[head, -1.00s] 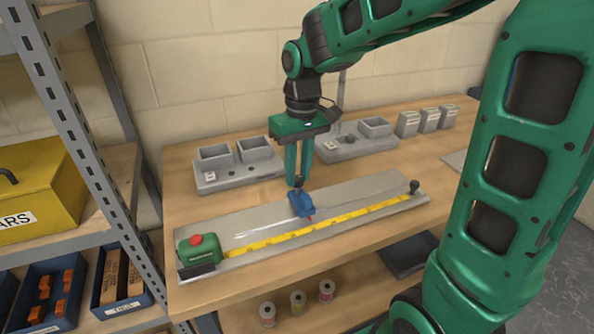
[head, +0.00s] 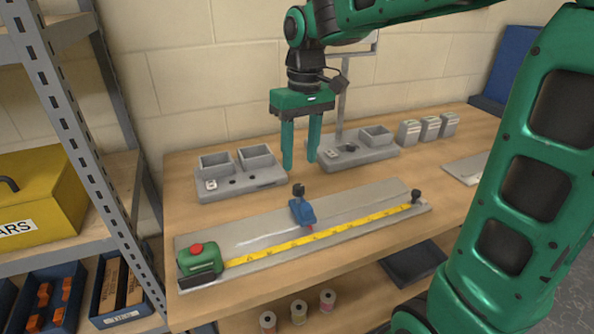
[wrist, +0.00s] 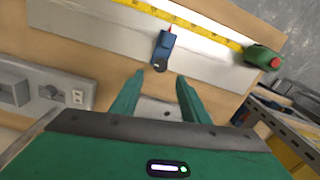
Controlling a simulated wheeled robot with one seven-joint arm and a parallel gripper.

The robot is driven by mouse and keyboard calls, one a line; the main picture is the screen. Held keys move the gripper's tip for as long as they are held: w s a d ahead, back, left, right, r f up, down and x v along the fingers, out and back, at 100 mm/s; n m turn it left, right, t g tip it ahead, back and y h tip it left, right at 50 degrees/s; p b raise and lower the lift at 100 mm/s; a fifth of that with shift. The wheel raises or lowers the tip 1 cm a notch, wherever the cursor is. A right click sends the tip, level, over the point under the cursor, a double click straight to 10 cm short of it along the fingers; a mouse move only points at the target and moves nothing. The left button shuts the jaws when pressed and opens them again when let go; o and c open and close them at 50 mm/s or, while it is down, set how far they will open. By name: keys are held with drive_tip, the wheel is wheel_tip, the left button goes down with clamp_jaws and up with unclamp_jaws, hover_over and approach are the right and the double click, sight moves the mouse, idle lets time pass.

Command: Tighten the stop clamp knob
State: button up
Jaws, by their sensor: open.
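The blue stop clamp (head: 303,211) sits on the grey board (head: 350,205), about midway along the yellow tape (head: 300,242). Its dark knob (head: 298,189) stands on top at the back end. In the wrist view the clamp (wrist: 164,48) lies ahead of the fingers, with the knob (wrist: 160,67) at its near end. My gripper (head: 300,164) is open and empty, pointing down. It is above and behind the knob, apart from it. The green tape measure (head: 200,260) with a red button sits at the board's left end.
Grey tub stands (head: 240,180) and (head: 358,155) are behind the board. Several small grey boxes (head: 430,128) stand at the back right. A metal shelf with a yellow toolbox (head: 38,200) is at left. A dark post (head: 416,195) rises at the board's right end.

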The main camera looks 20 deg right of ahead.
drive_tip(key=shift+d+r, duration=0.1)
drive_tip(key=shift+r, duration=1.75)
drive_tip(key=s+d+f+m, duration=0.4)
drive_tip(key=s+d+f, duration=0.2)
drive_tip(key=s, duration=0.6)
drive_tip(key=s+d+f+m, duration=0.4)
drive_tip(key=s+d+f, duration=0.2)
drive_tip(key=s+d, duration=0.5)
drive_tip(key=shift+s+m, duration=0.3)
drive_tip(key=shift+s, duration=0.2)
drive_tip(key=shift+r, duration=0.1)
